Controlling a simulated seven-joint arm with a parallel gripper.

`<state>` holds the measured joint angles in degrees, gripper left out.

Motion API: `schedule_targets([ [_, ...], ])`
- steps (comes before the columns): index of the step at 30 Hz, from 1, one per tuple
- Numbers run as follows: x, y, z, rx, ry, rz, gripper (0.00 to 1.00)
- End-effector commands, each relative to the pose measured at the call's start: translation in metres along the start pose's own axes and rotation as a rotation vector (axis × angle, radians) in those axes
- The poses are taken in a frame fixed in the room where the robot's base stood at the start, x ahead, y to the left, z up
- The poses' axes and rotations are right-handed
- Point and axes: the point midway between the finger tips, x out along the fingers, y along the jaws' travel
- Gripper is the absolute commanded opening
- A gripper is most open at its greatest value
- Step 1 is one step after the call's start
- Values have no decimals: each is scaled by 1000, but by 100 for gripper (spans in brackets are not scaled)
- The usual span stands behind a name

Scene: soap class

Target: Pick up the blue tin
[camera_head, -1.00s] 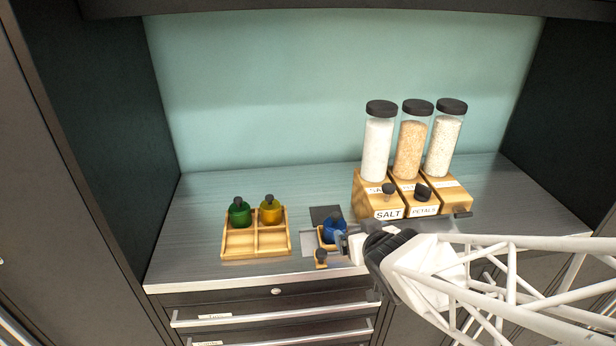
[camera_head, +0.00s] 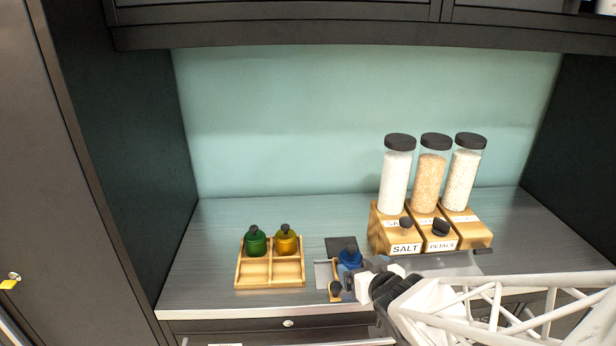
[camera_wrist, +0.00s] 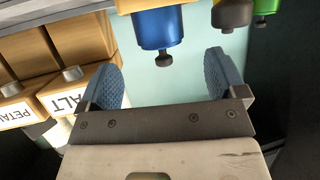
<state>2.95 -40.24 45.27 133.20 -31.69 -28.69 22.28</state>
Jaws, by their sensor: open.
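The blue tin (camera_head: 350,259) with its dark knob stands upright on the counter, right of the wooden tray, at a small wooden piece. My gripper (camera_head: 364,275) is right beside it in the head view, at its lower right, and partly covers it. In the wrist view, which looks upside down, the blue tin (camera_wrist: 160,28) shows at the top, knob pointing down the picture. The two blue pads of my gripper (camera_wrist: 164,72) are apart with nothing between them. The tin lies beyond the pads, in line with the gap.
A wooden tray (camera_head: 270,271) holds a green tin (camera_head: 255,243) and a yellow tin (camera_head: 286,242). Wooden dispensers (camera_head: 403,240) with tall jars stand at the right. The counter's left end is clear.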

Motion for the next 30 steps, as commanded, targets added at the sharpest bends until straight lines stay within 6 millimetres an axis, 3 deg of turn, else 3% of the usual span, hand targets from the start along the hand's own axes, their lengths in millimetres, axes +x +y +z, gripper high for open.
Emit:
schedule_targets([
  [16, 11, 0, 0, -1, -1, 0, 90],
  [30, 56, 0, 1, 0, -2, 1, 90],
])
